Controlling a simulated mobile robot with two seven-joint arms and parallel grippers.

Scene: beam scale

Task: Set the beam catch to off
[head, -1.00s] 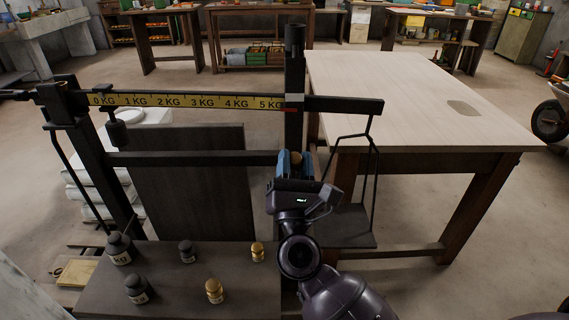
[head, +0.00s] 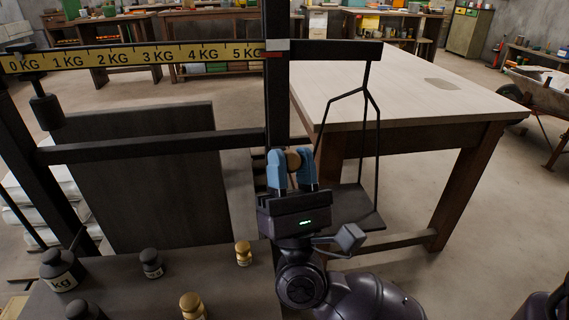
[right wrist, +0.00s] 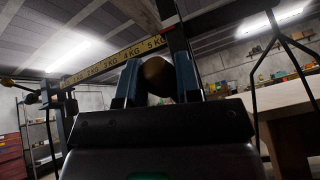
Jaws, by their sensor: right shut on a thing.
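The beam scale has a yellow graduated beam (head: 135,57) marked 0 to 5 KG, which also shows in the right wrist view (right wrist: 115,55). My right gripper (head: 291,168) is at the dark upright post (head: 277,75), below the beam's right end. Its blue fingers are shut on a round brown knob (head: 293,160). The knob also shows between the fingers in the right wrist view (right wrist: 158,76). I take this knob for the beam catch, but no on or off marking is readable. My left gripper is not in view.
Dark and brass weights (head: 244,253) stand on the scale's front platform (head: 215,285). A hanging pan (head: 352,205) is right of my gripper. A wooden table (head: 400,90) stands behind it. A dark sliding weight (head: 47,110) hangs from the beam's left end.

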